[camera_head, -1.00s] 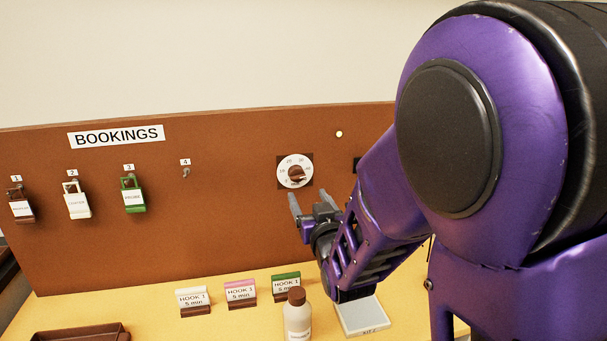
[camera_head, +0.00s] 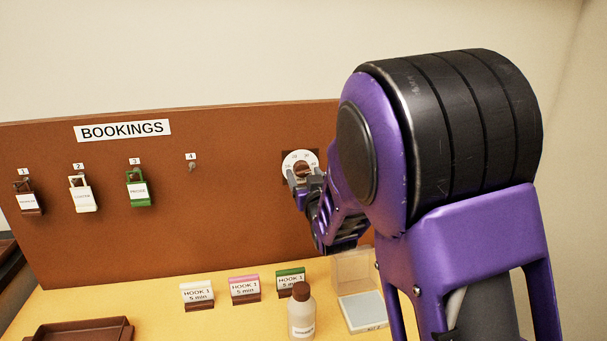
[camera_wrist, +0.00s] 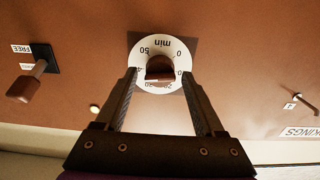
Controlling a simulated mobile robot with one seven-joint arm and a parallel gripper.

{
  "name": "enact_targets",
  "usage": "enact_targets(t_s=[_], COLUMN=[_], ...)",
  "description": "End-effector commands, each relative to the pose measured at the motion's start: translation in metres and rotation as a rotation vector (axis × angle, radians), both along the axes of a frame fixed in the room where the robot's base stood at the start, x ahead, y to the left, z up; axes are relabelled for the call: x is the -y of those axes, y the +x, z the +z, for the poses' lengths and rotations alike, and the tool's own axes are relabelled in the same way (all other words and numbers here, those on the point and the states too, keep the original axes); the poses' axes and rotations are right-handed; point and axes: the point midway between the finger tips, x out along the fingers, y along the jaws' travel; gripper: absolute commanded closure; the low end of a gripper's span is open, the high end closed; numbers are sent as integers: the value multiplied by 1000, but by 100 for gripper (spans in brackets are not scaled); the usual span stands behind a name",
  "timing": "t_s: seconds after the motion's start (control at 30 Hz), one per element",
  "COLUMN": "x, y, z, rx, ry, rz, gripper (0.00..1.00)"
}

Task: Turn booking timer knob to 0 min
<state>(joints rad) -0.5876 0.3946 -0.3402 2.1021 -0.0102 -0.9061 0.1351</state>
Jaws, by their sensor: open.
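The booking timer knob (camera_wrist: 159,68) is a brown knob on a round white dial (camera_wrist: 143,52) marked in minutes, fixed to the brown board. The wrist view shows the dial upside down, with "min", 0 and 50 readable and other numbers partly hidden. In the head view the dial (camera_head: 296,158) is partly covered by my gripper (camera_head: 305,178). My gripper is open, and in the wrist view its two fingers (camera_wrist: 162,88) stand either side of the knob with gaps. I cannot tell whether the fingertips reach the knob's depth. The knob's exact setting is unclear.
A brown lever (camera_wrist: 28,85) on a black plate by a FREE label sticks out near the dial. Padlocks (camera_head: 138,190) hang on hooks under the BOOKINGS sign (camera_head: 122,130). Small label stands, a bottle (camera_head: 301,315) and a tray (camera_head: 80,332) are on the yellow table.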

Motion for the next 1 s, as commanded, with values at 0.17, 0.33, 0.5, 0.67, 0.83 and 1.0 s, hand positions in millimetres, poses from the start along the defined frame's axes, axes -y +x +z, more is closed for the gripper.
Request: enact_targets(t_s=[0.17, 0.33, 0.5, 0.67, 0.83, 1.0], x=[0, 0, 0, 0, 0, 0], y=[0, 0, 0, 0, 0, 0], z=[0, -1, -1, 0, 0, 0], rx=[0, 1, 1, 1, 0, 0], ry=[0, 0, 0, 0, 0, 0], rz=[0, 0, 1, 1, 1, 0], gripper=[29, 29, 29, 29, 33, 63])
